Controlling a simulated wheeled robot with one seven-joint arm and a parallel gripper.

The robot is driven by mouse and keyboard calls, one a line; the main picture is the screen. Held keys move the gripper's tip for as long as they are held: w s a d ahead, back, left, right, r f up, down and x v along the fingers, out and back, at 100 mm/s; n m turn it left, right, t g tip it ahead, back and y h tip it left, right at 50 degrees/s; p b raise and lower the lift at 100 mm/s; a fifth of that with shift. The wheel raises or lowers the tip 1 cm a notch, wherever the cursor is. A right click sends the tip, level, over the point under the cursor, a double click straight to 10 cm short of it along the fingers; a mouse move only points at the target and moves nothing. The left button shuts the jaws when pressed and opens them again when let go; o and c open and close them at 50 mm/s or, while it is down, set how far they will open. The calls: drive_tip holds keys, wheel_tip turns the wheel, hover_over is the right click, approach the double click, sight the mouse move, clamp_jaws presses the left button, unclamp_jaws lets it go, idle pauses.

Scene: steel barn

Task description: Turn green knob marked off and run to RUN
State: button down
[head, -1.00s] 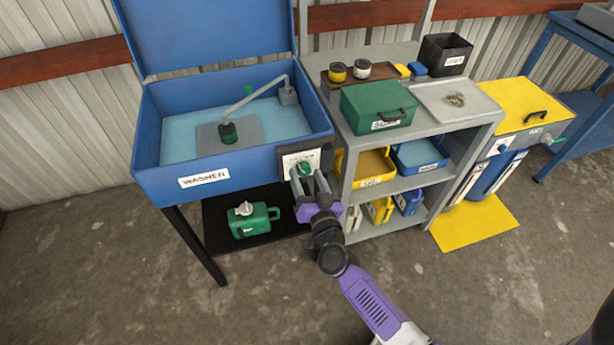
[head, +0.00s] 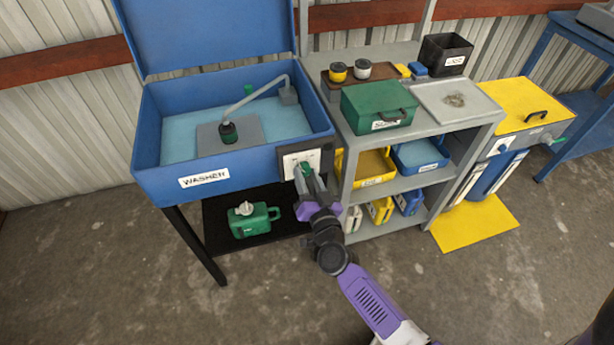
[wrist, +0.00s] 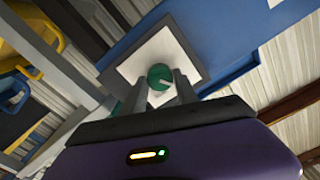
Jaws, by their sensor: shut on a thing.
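The green knob (wrist: 160,76) sits on a white panel (wrist: 150,55) with a dark surround, on the front right of the blue washer (head: 235,155). A pale pointer line shows on the knob in the wrist view. In the head view the knob (head: 306,168) is partly covered by my gripper (head: 305,180). My gripper is shut on the knob, one finger on each side of it, in the wrist view (wrist: 160,88). The panel's lettering is too small to read here.
A green jug (head: 252,220) stands on the black shelf under the washer. A grey shelf unit (head: 420,115) with a green box (head: 378,108) and bins stands close to the right of my gripper. Open concrete floor (head: 130,290) lies in front.

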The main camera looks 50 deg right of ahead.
drive_tip(key=m, duration=0.6)
drive_tip(key=shift+m, duration=0.3)
drive_tip(key=m+b, duration=0.1)
drive_tip(key=m, duration=0.5)
drive_tip(key=shift+f+b, duration=0.1)
drive_tip(key=shift+b, duration=0.25)
drive_tip(key=shift+d+m, duration=0.1)
drive_tip(key=shift+m, duration=0.3)
drive_tip(key=c, duration=0.9)
unclamp_jaws()
drive_tip(key=shift+c, duration=0.2)
drive_tip(key=v, duration=0.8)
drive_tip(key=shift+b, duration=0.4)
drive_tip(key=shift+w, duration=0.1)
